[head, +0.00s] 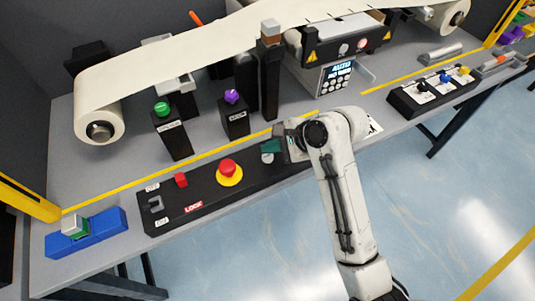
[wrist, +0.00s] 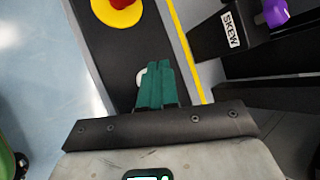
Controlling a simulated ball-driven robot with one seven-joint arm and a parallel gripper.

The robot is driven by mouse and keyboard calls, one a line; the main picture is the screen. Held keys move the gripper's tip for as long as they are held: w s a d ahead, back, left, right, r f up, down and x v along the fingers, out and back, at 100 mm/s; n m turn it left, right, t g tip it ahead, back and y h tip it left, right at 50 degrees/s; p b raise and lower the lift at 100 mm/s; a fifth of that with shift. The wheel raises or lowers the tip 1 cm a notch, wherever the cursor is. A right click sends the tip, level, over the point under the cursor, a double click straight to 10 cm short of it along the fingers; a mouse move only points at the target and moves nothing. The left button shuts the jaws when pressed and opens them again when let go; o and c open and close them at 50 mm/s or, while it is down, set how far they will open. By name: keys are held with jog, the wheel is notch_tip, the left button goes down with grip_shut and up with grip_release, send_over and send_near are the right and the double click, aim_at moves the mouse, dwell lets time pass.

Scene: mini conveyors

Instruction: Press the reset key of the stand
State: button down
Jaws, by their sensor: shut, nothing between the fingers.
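The stand's black control panel (head: 205,200) lies along the front of the table. A pale round key (head: 267,157) sits near the panel's right end, partly hidden by my gripper (head: 268,146). The pale key (wrist: 140,77) also shows in the wrist view, beside and partly under my green fingers (wrist: 158,66). My gripper is shut and empty over it. I cannot tell whether they touch, or read a reset label.
Behind the panel stand a post with a green knob (head: 162,109) and one with a purple knob (head: 232,97). A white belt (head: 180,52) runs above. A blue block (head: 88,233) lies at left, a black box with coloured knobs (head: 435,92) at right.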

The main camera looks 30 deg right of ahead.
aim_at(271, 157)
jog(key=shift+f, duration=0.1)
dwell(0.3)
jog(key=shift+f+p, duration=0.3)
jog(key=shift+p, duration=0.05)
jog(key=shift+f, duration=0.45)
dwell(0.8)
jog(key=shift+r, duration=0.1)
jog(key=shift+r+p, duration=0.8)
jog(key=shift+p, duration=0.65)
notch_tip(271, 157, up, 5)
jog(key=p, duration=0.6)
